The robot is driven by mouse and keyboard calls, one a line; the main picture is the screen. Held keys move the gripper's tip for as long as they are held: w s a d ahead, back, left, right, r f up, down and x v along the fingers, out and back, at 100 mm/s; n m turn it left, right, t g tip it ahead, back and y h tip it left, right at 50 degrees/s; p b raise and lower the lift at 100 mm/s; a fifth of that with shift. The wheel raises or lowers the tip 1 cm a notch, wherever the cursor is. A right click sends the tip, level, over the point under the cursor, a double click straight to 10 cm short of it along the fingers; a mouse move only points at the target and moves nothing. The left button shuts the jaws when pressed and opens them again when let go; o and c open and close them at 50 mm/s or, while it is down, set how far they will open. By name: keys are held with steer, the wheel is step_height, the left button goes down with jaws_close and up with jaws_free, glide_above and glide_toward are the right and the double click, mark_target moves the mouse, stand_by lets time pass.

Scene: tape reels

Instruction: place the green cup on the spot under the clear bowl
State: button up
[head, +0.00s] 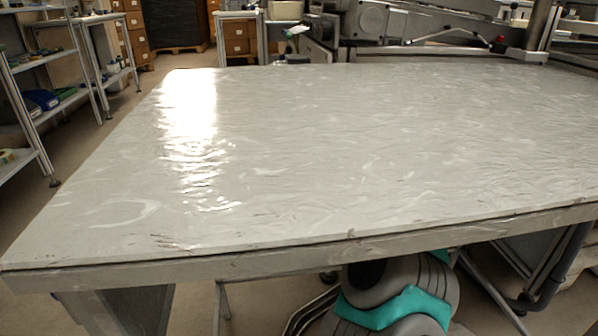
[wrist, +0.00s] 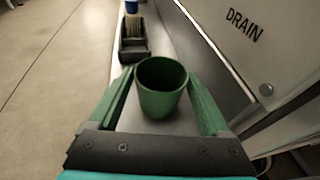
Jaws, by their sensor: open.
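The green cup (wrist: 161,97) stands upright on a narrow grey ledge (wrist: 185,52) in the wrist view, its open mouth showing. My gripper (wrist: 158,74) is open, with one green finger on each side of the cup. I cannot tell whether either finger touches it. The clear bowl and the spot under it are not seen in either view. The cup and my gripper are not seen in the head view.
Beyond the cup, a dark holder (wrist: 133,48) with a brush-like thing and a blue item (wrist: 131,6) stand along the ledge. A panel marked DRAIN (wrist: 245,25) rises at right; open floor lies left. The head view shows a large bare table (head: 330,150) and shelves (head: 45,110) at left.

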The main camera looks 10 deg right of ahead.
steer(key=b+v, duration=0.1)
steer(key=v, duration=0.7)
steer(key=shift+s+r, duration=0.1)
steer(key=shift+s, duration=0.05)
